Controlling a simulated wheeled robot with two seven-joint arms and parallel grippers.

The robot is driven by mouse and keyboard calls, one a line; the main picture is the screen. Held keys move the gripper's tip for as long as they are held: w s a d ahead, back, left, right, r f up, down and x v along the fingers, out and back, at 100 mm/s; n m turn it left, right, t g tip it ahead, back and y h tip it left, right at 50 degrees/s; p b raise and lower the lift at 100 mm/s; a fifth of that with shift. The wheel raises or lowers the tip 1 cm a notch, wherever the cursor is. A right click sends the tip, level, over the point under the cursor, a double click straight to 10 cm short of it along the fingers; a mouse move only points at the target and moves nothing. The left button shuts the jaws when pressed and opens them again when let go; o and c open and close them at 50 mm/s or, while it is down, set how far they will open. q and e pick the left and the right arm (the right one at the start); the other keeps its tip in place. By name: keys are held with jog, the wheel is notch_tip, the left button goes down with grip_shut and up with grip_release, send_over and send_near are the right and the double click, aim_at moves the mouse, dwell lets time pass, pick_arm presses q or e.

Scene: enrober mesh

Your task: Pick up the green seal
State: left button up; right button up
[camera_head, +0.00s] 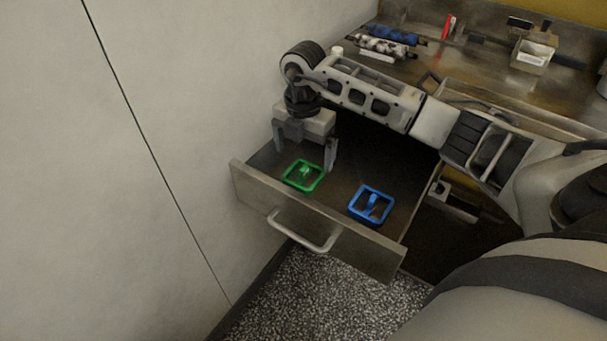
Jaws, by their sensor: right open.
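The green seal (304,186) is a rounded square frame with a raised grip in its middle. It lies flat in the open drawer (315,221), on the left side. My right gripper (305,161) points down over the drawer, just above and behind the green seal. Its two fingers are apart and nothing shows between them. I cannot tell the exact height of the fingertips over the seal. My left gripper is not in view.
A blue seal (370,205) of like shape lies to the right in the same drawer. The drawer's front has a metal handle (302,233). A wall (160,150) stands close on the left. Rollers (388,37) and a small bin (532,55) are on the counter behind.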

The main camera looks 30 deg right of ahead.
aim_at(302, 170)
jog(key=shift+s+a+f, duration=0.1)
jog(key=shift+a+f, duration=0.05)
jog(key=shift+f, duration=1.35)
jog(key=shift+a+f, duration=0.15)
jog(key=shift+f, duration=1.3)
jog(key=c, duration=1.1)
